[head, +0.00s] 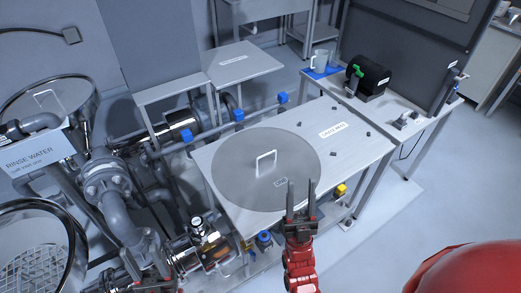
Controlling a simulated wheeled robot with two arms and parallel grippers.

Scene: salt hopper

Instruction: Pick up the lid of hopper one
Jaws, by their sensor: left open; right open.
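A round grey lid (236,178) with an upright pale loop handle (265,163) lies flat on a light metal table (355,165). A small tag on it is too small to read. At lower left an open hopper (78,240) shows a grid inside. Another hopper at upper left has a lid with a handle (48,101) on top.
Pipes, valves and a pump (195,245) crowd the space left of the table. Small dark pieces lie at the table's right side. A yellow block (341,190) is at its front edge. Floor at right is clear.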

